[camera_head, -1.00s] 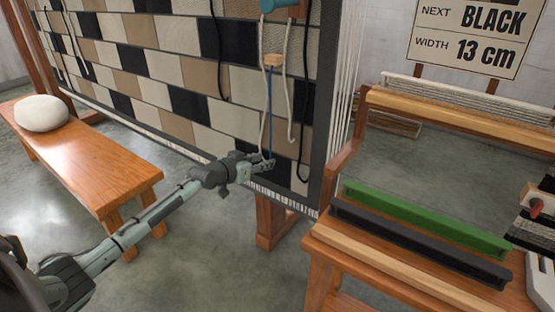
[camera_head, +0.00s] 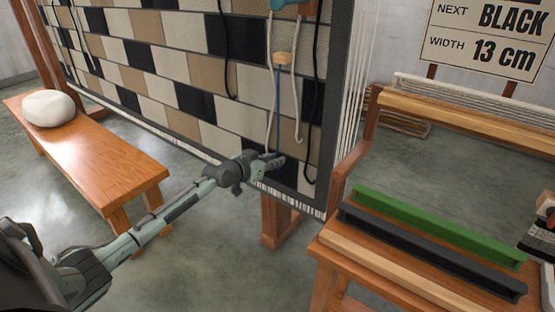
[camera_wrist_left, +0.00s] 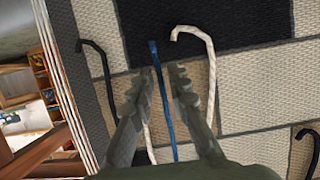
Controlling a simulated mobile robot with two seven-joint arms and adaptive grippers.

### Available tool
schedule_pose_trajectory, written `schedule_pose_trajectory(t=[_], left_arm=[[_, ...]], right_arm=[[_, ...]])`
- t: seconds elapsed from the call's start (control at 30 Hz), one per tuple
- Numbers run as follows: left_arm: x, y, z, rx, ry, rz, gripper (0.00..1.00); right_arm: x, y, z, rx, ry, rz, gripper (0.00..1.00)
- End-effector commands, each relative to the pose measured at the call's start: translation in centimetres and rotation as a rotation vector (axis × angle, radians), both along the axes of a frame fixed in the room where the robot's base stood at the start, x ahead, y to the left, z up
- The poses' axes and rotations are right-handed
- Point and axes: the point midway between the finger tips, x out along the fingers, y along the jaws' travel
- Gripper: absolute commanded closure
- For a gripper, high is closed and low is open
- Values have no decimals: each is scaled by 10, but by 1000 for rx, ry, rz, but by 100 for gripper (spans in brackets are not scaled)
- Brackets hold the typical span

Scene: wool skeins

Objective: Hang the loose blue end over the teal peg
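The blue end (camera_head: 277,100) hangs down the front of the woven panel from a small tan wooden piece (camera_head: 283,58). The teal peg (camera_head: 284,3) is above it, cut by the top edge of the head view. My left gripper (camera_head: 277,162) is at the low part of the blue end. In the left wrist view the blue end (camera_wrist_left: 158,62) runs between the two fingers (camera_wrist_left: 161,78). A gap shows on both sides of it, so the gripper looks open around it, not clamped. My right gripper is not in view.
Cream cords (camera_head: 297,110) and black cords (camera_head: 314,100) hang close beside the blue end. The bench (camera_head: 100,160) with a pale round stone-like object (camera_head: 48,108) stands left. A wooden table (camera_head: 335,245) with green (camera_head: 435,225) and dark (camera_head: 430,250) bars stands right.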

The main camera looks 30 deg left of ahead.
Motion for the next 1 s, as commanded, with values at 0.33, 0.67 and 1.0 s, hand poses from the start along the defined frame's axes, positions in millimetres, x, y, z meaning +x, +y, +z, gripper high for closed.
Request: schedule_pose_trajectory(t=[0.33, 0.67, 1.0], left_arm=[[0, 0, 0, 0, 0, 0, 100], [-13, 6, 23, 2, 1, 0, 100], [-35, 17, 51, 2, 1, -1, 100]], right_arm=[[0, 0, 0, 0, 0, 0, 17], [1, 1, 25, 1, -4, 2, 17], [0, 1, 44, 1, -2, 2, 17]])
